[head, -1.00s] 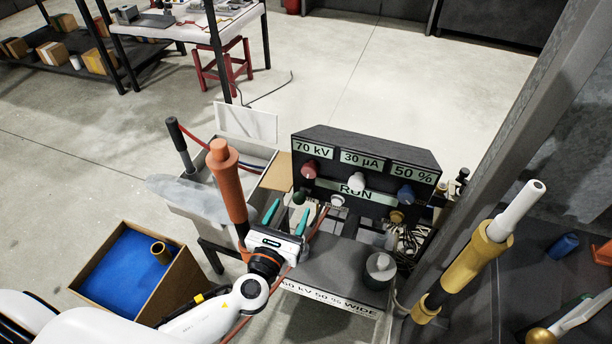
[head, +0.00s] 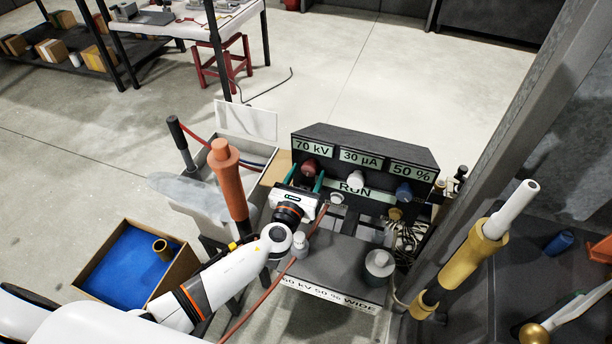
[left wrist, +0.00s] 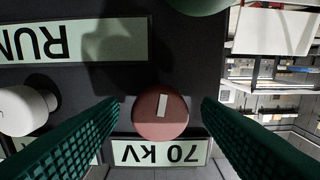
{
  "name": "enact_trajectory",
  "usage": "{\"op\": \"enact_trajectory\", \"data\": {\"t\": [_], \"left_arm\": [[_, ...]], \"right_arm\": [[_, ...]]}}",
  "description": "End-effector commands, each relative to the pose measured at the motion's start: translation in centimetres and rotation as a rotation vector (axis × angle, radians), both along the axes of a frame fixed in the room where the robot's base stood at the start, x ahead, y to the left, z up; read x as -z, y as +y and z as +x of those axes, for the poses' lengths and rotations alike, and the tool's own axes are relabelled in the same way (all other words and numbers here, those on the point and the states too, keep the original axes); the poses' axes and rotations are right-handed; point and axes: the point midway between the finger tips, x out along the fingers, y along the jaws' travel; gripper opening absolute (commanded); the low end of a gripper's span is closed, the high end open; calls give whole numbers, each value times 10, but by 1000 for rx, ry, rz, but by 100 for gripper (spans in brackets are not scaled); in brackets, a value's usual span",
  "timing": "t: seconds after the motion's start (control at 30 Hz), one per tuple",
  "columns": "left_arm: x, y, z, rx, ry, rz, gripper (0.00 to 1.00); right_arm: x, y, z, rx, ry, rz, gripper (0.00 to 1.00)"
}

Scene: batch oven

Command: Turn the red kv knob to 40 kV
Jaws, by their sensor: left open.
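The red kv knob (head: 309,167) is on the front of the dark control box (head: 420,158), under the label reading 70 kV (head: 310,149). In the left wrist view the red knob (left wrist: 160,112) shows a white mark pointing nearly straight along the picture's vertical, and the 70 kV label (left wrist: 160,152) appears upside down. My left gripper (head: 305,177) is open, with its green fingers on either side of the red knob; in the wrist view gaps show between knob and fingers. My right gripper is not in view.
A white knob (head: 356,180) and a blue knob (head: 404,193) sit right of the red one. A RUN label (head: 352,189) lies below. A grey shelf (head: 335,262) with a weight-like cylinder (head: 379,263) is in front. An orange-handled tool (head: 228,180) stands left.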

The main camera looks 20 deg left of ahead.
Motion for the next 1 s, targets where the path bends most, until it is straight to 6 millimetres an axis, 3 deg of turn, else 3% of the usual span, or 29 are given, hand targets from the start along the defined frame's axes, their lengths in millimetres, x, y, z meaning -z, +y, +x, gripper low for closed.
{"op": "enact_trajectory", "data": {"t": [0.07,0.3,0.33,0.67,1.0], "left_arm": [[0,0,0,0,0,0,56],[0,0,0,0,0,0,16],[0,0,0,0,0,0,14],[1,0,-1,0,2,-56,14],[2,-1,0,0,8,-301,14]], "right_arm": [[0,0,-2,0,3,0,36],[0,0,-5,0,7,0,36],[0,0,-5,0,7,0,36],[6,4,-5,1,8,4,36],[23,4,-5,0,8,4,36]]}}
